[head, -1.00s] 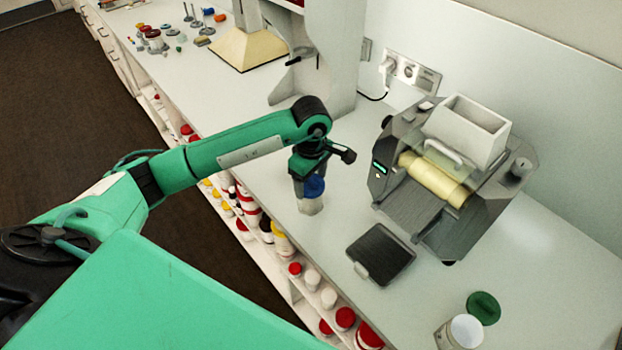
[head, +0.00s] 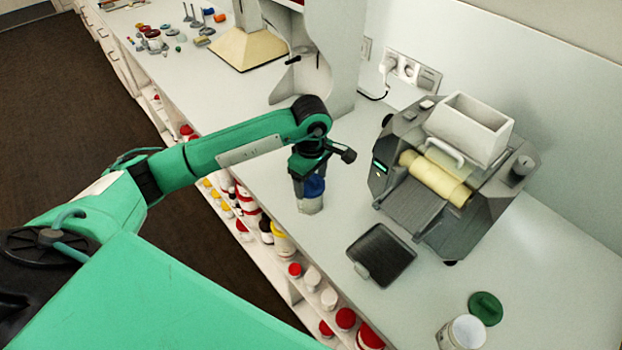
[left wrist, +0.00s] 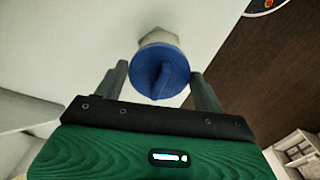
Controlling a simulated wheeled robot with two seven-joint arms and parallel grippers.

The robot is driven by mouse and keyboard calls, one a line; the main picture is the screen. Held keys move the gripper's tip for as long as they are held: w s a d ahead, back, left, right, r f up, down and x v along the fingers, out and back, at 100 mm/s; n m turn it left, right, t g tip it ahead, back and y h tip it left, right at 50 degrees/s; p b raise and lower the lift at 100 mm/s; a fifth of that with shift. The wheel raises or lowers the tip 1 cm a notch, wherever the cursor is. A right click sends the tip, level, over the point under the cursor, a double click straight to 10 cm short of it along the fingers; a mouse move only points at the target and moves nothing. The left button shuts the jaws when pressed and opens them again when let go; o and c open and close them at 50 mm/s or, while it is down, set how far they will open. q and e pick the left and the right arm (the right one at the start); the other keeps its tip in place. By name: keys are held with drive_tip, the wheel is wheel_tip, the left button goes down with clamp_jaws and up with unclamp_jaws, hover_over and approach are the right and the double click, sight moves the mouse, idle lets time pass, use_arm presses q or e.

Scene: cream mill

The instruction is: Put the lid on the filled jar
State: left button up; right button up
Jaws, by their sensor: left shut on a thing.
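A blue lid (head: 314,187) with a raised grip ridge is at the top of a small pale jar (head: 310,206) standing on the counter near its front edge. My left gripper (left wrist: 159,76) points down and is shut on the blue lid, with one finger on each side of it in the left wrist view. The lid looks level and lies over the jar's mouth; I cannot tell whether it is fully seated. Only part of the jar's pale body (left wrist: 157,38) shows beyond the lid there, and its contents are hidden. My right gripper is not in view.
A grey roller mill (head: 440,215) with a white hopper stands to the right, a dark tray (head: 381,254) in front of it. A green lid (head: 485,308) and a white-topped jar (head: 465,331) are at the lower right. Shelves below the counter hold several containers. A pale hood stands behind.

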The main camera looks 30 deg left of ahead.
use_arm(q)
drive_tip(key=o, duration=1)
drive_tip(key=shift+o, duration=0.5)
drive_tip(key=shift+r+p, duration=0.75)
drive_tip(key=shift+r, duration=1.55)
clamp_jaws()
